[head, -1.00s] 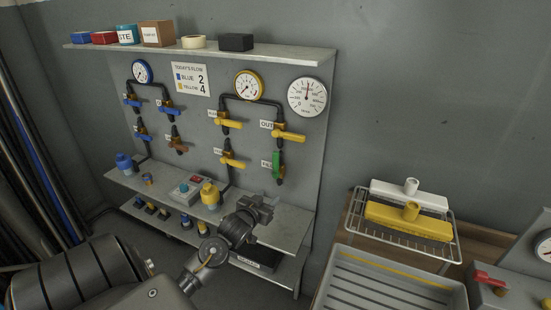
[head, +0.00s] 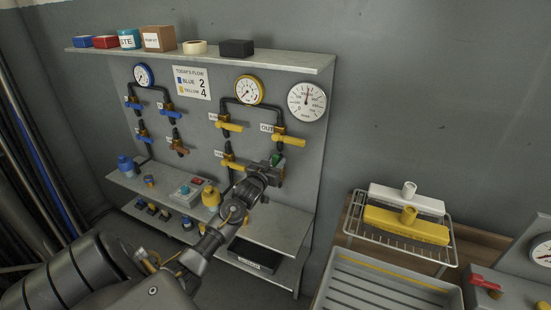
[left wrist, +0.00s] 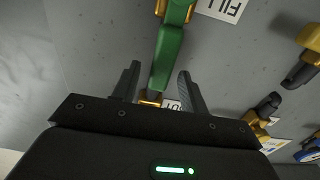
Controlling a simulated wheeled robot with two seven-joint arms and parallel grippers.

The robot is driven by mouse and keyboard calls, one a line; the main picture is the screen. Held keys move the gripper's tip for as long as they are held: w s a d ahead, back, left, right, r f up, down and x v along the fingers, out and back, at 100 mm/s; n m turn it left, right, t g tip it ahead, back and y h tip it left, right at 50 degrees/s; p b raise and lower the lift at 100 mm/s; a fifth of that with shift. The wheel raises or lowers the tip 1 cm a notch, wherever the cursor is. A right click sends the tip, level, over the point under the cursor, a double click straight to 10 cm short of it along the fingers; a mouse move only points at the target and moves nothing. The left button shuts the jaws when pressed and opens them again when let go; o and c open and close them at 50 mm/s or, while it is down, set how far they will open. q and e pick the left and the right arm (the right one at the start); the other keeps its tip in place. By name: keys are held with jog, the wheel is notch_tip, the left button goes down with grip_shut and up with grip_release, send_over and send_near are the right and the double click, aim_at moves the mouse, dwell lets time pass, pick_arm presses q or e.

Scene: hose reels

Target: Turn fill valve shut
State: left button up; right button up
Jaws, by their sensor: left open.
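The fill valve's green handle (left wrist: 170,45) runs lengthwise down the middle of the left wrist view, beside a white FILL label (left wrist: 222,8). Its lower part lies between the two fingers of my left gripper (left wrist: 159,72), which are open with a gap on each side. In the head view my left gripper (head: 272,166) is up at the panel in front of this valve. Only a small part of the green handle (head: 277,159) shows there; the rest is hidden behind the gripper. My right gripper is not in view.
Yellow-handled valves (head: 289,140) and pipes sit close above and left on the grey panel. A lower shelf (head: 270,228) carries a yellow-topped fitting (head: 210,196) and a switch box. A rack with a yellow brush head (head: 407,225) stands to the right. Bare wall lies right of the panel.

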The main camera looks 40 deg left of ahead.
pick_arm(q)
jog(key=shift+x, duration=0.9)
jog(key=shift+c, duration=0.2)
grip_shut()
